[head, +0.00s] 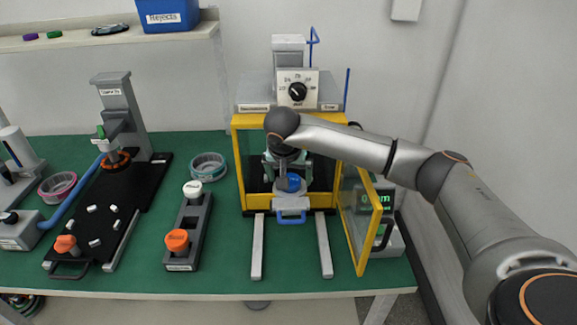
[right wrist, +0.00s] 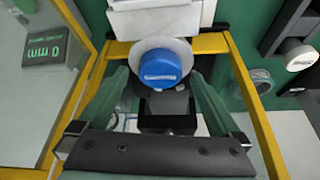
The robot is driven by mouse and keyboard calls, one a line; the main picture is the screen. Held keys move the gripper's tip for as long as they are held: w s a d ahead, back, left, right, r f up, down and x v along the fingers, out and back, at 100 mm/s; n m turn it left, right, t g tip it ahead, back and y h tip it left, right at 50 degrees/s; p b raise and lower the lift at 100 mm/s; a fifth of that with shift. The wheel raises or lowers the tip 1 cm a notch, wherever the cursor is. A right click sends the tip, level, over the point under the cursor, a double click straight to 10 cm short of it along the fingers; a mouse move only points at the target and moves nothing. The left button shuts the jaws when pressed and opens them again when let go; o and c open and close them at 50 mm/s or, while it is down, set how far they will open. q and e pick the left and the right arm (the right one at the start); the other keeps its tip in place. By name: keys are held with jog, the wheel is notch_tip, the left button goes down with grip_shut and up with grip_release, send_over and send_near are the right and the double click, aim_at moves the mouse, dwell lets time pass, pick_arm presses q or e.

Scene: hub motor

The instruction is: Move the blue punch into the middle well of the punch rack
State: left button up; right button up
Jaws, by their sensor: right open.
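The blue punch (head: 291,184) stands in the yellow-framed press, at the grey slide at its front opening. Its round blue cap also shows in the right wrist view (right wrist: 160,66), on a wider pale disc. My right gripper (head: 287,168) reaches into the press from above and behind the punch. In the right wrist view its open fingers (right wrist: 159,77) lie on either side of the blue cap, with gaps. The punch rack (head: 170,257) stands to the left on the green table. A white punch sits in its far well and an orange one in its near well; the middle well looks empty.
The press's yellow door (head: 364,232) stands open to the right, beside a green-lit display (head: 376,198). Two pale rails (head: 257,247) run forward from the press. A black fixture (head: 90,235) with small parts is farther left.

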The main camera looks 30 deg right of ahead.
jog(key=shift+w+d+f, duration=0.1)
jog(key=shift+f, duration=0.3)
grip_shut()
jog(key=c, duration=0.5)
grip_release()
jog(key=shift+r, duration=0.1)
jog(key=c, duration=0.9)
jog(key=shift+r+p, duration=1.15)
jog(key=shift+r, duration=0.35)
jog(key=shift+r+p, duration=0.8)
jog(key=shift+r, duration=1.95)
